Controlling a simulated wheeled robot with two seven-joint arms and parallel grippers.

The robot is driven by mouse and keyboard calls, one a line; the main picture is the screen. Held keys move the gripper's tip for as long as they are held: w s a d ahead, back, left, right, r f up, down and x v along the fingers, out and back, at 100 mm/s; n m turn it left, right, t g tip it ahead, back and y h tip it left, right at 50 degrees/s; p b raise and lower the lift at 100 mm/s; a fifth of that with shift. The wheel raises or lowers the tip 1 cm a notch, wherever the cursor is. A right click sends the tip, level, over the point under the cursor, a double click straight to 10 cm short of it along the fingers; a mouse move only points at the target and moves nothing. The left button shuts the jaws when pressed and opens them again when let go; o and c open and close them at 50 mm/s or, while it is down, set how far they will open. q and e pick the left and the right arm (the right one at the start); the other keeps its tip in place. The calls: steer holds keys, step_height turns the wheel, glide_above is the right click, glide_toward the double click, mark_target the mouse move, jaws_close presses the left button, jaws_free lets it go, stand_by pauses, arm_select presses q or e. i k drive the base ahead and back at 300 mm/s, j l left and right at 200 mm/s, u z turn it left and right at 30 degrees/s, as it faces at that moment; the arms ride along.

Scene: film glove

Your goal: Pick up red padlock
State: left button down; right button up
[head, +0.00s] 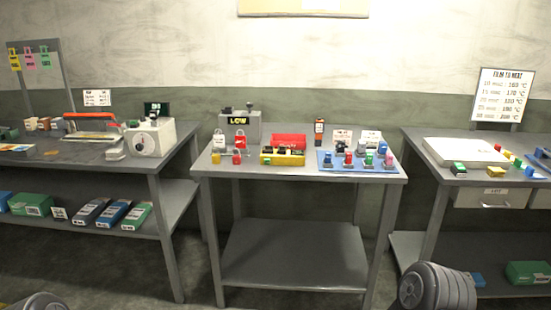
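A red padlock (237,158) stands on the left part of the middle table (213,174), near its front edge. A yellow padlock (216,157) is beside it on the left. Parts of my arms show at the bottom left and bottom right edges. Neither of my grippers is in view.
Right of the padlocks are a yellow holder (282,159), a red box (289,141) and a blue mat (332,166) with several small coloured items. A grey "LOW" device (240,126) stands behind. Side tables flank this one, with floor gaps between.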

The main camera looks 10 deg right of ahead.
mark_target(236, 160)
steer(key=i+l+z, duration=0.25)
steer(key=i+l, duration=0.4)
steer(key=i+l+z, duration=0.2)
steer(key=i+l, duration=0.3)
steer(key=i, duration=0.2)
